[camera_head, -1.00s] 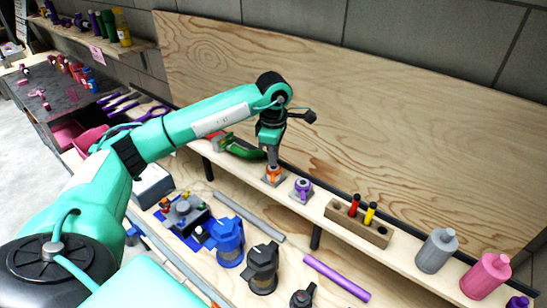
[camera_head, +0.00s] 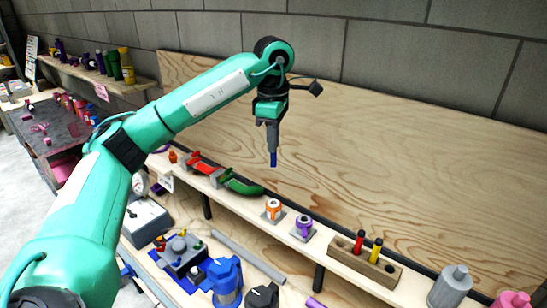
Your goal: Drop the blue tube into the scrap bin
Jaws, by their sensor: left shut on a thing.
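My left gripper (camera_head: 272,140) points down in front of the wooden back panel and is shut on the blue tube (camera_head: 273,160). Only the lower end of the tube shows below the fingers, and it hangs upright. The tube is in the air, above the shelf's orange-ringed holder (camera_head: 273,208) and clear of it. A purple-ringed holder (camera_head: 303,228) stands to the right. I cannot pick out the scrap bin for certain. My right gripper is not in view.
A red tool (camera_head: 203,166) and a green tool (camera_head: 240,184) lie on the shelf left of the holders. A wooden block (camera_head: 364,263) with red and yellow pieces and a grey bottle (camera_head: 450,287) stand to the right. A blue machine (camera_head: 227,280) is below.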

